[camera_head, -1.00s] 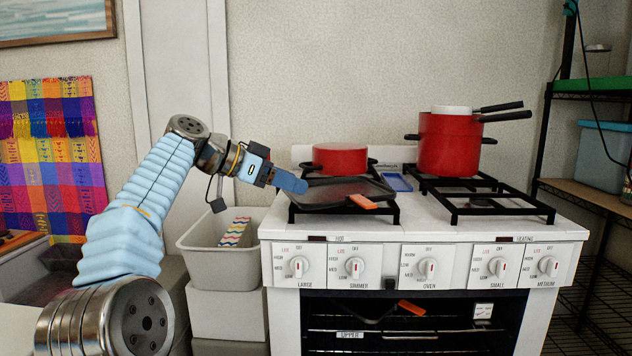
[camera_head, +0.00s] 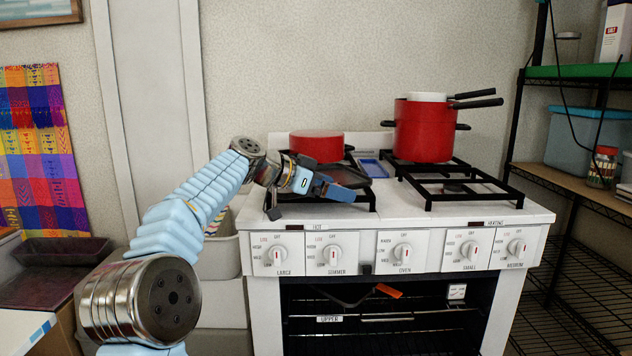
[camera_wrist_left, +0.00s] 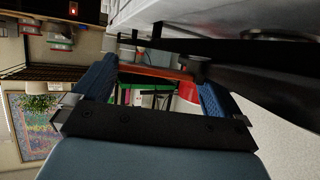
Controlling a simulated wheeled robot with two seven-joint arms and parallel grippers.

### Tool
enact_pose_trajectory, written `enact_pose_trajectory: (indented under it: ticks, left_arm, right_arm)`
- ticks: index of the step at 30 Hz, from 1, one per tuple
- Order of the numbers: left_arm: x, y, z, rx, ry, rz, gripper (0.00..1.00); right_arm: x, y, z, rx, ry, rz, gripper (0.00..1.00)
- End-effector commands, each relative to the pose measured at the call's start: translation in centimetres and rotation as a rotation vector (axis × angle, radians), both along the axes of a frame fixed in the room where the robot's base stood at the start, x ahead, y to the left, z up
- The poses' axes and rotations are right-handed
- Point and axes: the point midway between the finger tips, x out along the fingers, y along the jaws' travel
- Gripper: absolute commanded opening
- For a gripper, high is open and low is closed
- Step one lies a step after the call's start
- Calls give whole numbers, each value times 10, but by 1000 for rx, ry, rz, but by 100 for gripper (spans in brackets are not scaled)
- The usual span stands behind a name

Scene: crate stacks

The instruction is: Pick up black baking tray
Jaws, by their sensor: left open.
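A flat black baking tray (camera_head: 347,175) lies on the left burner grate, in front of a red pot (camera_head: 317,146). My left gripper (camera_head: 334,191) is low at the tray's front edge and covers part of it. In the left wrist view the open fingers (camera_wrist_left: 157,70) are on either side of an orange grip (camera_wrist_left: 155,73), with a dark flat shape beside it, likely the tray (camera_wrist_left: 255,85). I cannot tell whether the fingers touch it. My right gripper is not in view.
A red pot stack (camera_head: 423,132) stands on the right burner, its handles pointing right. A blue dish (camera_head: 374,168) lies between the burners. Another dark tray (camera_head: 350,294) with an orange grip is in the open oven. A grey bin (camera_head: 222,256) stands left of the stove (camera_head: 450,212).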

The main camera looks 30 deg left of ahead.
Motion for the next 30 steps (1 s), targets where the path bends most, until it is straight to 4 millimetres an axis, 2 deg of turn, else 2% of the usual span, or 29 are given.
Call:
enact_pose_trajectory:
  ticks: [8,18,20,30]
  left_arm:
    - [2,-2,-1,1,-1,1,98]
    - [2,-2,-1,0,0,1,46]
    - [2,-2,-1,0,0,1,39]
    - [2,-2,5,2,-6,0,38]
  right_arm:
    - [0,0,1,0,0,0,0]
    - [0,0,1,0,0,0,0]
    - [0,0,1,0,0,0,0]
    - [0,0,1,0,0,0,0]
